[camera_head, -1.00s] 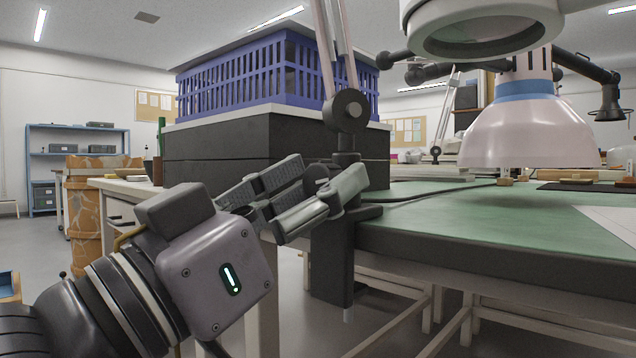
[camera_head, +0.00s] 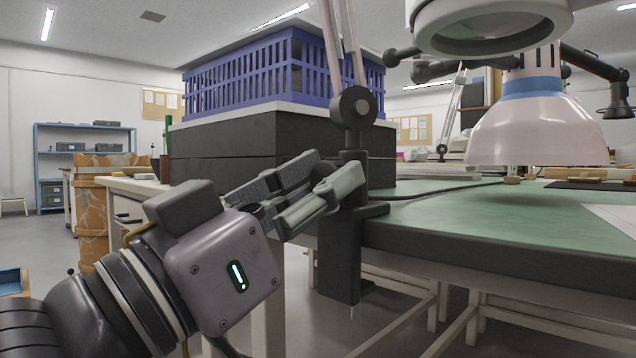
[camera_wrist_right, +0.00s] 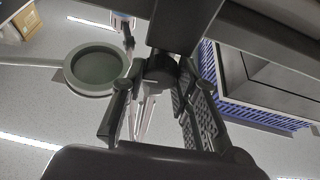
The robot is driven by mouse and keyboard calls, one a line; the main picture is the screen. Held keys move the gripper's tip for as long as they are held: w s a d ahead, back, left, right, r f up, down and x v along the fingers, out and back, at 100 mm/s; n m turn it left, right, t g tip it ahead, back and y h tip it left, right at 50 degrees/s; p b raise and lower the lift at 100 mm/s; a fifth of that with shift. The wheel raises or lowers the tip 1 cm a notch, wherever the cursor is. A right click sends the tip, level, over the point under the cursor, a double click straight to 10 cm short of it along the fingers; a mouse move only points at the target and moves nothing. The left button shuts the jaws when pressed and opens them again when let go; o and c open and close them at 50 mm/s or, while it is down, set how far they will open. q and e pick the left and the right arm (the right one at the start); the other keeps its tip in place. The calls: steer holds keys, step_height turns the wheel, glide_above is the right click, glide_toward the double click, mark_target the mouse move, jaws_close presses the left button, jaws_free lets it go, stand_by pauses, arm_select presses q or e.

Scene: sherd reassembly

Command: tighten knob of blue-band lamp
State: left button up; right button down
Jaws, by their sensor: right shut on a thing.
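The blue-band lamp has a pale shade (camera_head: 537,130) with a blue band near its top, hanging over the table at the right of the head view. A dark clamp (camera_head: 340,262) grips the table's edge, and a post and jointed lamp arm (camera_head: 353,107) rise from it. I cannot tell whether this arm carries that shade. My right gripper (camera_head: 332,178) is shut on a small dark knob (camera_head: 323,187) beside the clamp's post, mostly hidden by the fingers. The right wrist view shows its two fingers on either side of the dark post (camera_wrist_right: 160,70). My left gripper is not in view.
A magnifier-like lamp head (camera_head: 490,22) hangs at the top right. A blue crate (camera_head: 262,80) stands on dark stacked boxes (camera_head: 225,150) behind my gripper. The green tabletop (camera_head: 460,215) is largely clear; a cable crosses it.

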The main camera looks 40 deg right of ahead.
steer(key=shift+m+g, duration=0.4)
steer(key=shift+m, duration=0.1)
steer(key=shift+w+m+g+y, duration=0.15)
steer(key=shift+m+g, duration=0.55)
steer(key=shift+m, duration=0.75)
steer(key=shift+s+m+g+y, duration=0.1)
steer(key=shift+m+g+y, duration=0.15)
steer(key=shift+m+g, duration=0.85)
steer(key=shift+w+m+g+y, duration=0.1)
steer(key=shift+m+g+y, duration=0.15)
steer(key=shift+m, duration=1.6)
steer(key=c, duration=1.2)
jaws_free()
steer(key=shift+c, duration=0.2)
steer(key=v, duration=0.7)
steer(key=shift+a, duration=0.25)
